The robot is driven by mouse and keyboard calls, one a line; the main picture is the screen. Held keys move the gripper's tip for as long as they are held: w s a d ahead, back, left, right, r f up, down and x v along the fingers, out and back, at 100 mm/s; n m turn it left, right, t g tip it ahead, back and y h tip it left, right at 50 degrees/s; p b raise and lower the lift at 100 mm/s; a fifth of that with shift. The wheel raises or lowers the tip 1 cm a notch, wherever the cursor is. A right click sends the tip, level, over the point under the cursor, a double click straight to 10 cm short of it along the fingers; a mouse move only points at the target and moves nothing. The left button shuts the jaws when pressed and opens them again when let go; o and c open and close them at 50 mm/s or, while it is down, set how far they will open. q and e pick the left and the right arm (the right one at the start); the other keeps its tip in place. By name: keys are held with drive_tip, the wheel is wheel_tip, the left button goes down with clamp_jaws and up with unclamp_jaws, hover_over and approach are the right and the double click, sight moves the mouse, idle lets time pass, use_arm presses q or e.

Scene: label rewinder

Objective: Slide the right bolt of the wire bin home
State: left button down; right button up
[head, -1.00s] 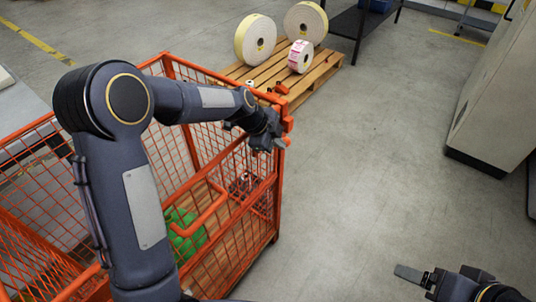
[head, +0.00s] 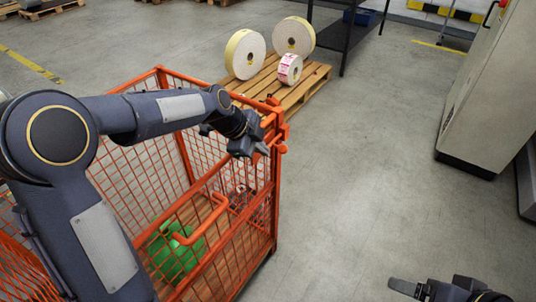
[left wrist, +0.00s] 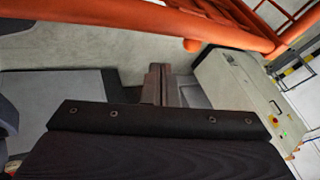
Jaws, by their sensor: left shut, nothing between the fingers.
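The orange wire bin (head: 228,199) stands at the left and centre of the head view, its gate side facing me. At its right corner post, near the top, an orange knob-like piece (head: 283,149) sticks out; it looks like part of the right bolt, but how far the bolt is in cannot be told. My left gripper (head: 261,150) is shut and empty at the top rail, just left of that post. In the left wrist view its closed fingers (left wrist: 160,84) point toward an orange bar with a rounded end (left wrist: 192,45), apart from it. My right gripper (head: 405,287) is low at the right, away from the bin.
Green items (head: 176,252) lie inside the bin. A wooden pallet (head: 300,90) with label rolls (head: 245,55) stands behind it. A grey cabinet (head: 480,95) stands at the right. The floor between bin and cabinet is clear.

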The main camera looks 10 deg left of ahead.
use_arm(q)
drive_tip(key=shift+v, duration=2.25)
drive_tip(key=s+a+r+n+p, duration=0.1)
drive_tip(key=s+a+r+n, duration=0.1)
drive_tip(key=s+n, duration=0.4)
drive_tip(key=s+a+r+n+p, duration=0.15)
drive_tip(key=s+n, duration=0.25)
drive_tip(key=s, duration=0.5)
drive_tip(key=s+f+n+t+y, duration=0.1)
drive_tip(key=s+f+n, duration=0.2)
drive_tip(key=s+n, duration=0.7)
drive_tip(key=s, duration=0.3)
drive_tip(key=shift+s, duration=0.2)
